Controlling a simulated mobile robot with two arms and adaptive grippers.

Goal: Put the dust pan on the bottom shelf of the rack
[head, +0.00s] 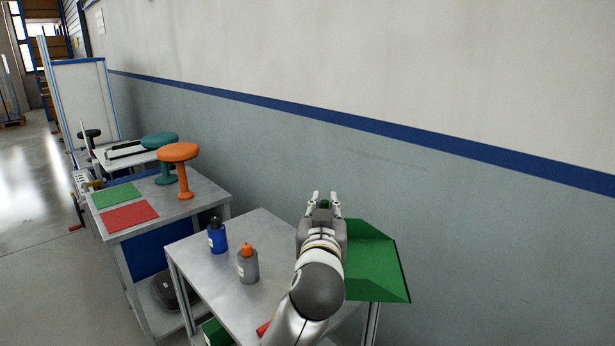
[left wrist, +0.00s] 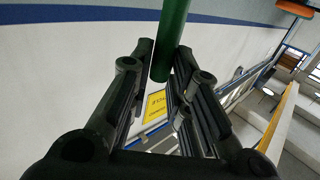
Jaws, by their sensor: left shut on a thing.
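The green dust pan (head: 378,262) is at the right of the grey metal rack (head: 205,268), its wide pan overhanging the right side of the top. My left gripper (head: 322,200) is shut on its green handle. In the left wrist view, the handle (left wrist: 172,35) runs between the fingers of the left gripper (left wrist: 160,85). The bottom shelf of the rack is mostly hidden by the top and by my arm. My right gripper is not in view.
A blue bottle (head: 217,235) and a grey bottle with an orange cap (head: 248,263) stand on the rack's top. A green item (head: 215,333) shows low at its front. A workbench with an orange stool (head: 179,153) stands behind left. The wall is close behind.

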